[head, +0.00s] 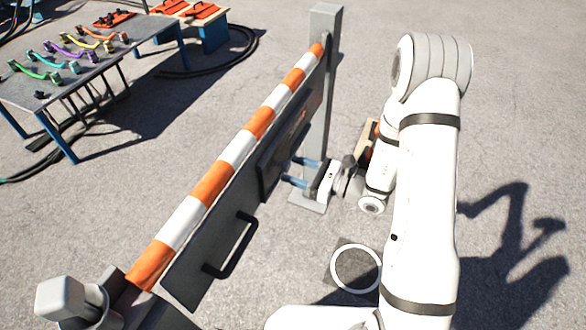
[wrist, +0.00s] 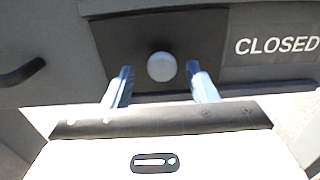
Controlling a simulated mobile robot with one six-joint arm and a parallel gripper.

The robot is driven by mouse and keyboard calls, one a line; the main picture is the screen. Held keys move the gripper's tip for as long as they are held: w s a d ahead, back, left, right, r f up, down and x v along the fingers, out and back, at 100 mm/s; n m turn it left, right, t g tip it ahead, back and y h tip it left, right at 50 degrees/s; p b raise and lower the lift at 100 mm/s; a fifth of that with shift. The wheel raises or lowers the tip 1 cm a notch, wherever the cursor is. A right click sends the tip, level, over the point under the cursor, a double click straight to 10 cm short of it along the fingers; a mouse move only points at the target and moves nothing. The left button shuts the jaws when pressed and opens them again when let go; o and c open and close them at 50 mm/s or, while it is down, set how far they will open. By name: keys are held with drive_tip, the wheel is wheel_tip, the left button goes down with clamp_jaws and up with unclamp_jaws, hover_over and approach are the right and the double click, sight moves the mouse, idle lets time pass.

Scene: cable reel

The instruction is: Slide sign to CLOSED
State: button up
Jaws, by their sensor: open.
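The grey sign board (head: 210,255) hangs below an orange and white striped bar. In the wrist view, a dark sliding plate (wrist: 120,40) on the board carries a round light grey knob (wrist: 161,66). The word CLOSED (wrist: 277,45) shows to the right of that plate. My gripper (head: 300,172) is at the board's near face, in front of the dark plate (head: 268,172). In the wrist view my gripper (wrist: 160,78) is open, with one finger on each side of the knob and visible gaps. The knob is hidden in the head view.
A black handle (head: 232,248) sticks out from the board, left of my gripper; it also shows in the wrist view (wrist: 22,73). A grey post (head: 322,90) stands at the bar's far end. A table (head: 60,85) with coloured cables stands beyond the barrier.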

drive_tip(key=v, duration=0.7)
drive_tip(key=shift+r, duration=0.1)
drive_tip(key=s+r+n+g+h+p, duration=0.4)
drive_tip(key=s+r+n+g+h, duration=0.3)
drive_tip(key=s+r+n+g, duration=0.5)
drive_tip(key=s+d+r+n+t+h+p, duration=0.3)
drive_tip(key=s+d+r+n+t+h, duration=0.1)
drive_tip(key=d+r+n+t+h, duration=0.4)
wheel_tip(320, 180, up, 4)
drive_tip(key=d+n+h, duration=0.2)
drive_tip(key=shift+s+d+p, duration=0.15)
drive_tip(key=shift+d+p, duration=0.15)
drive_tip(key=shift+p, duration=0.1)
drive_tip(key=shift+r, duration=0.1)
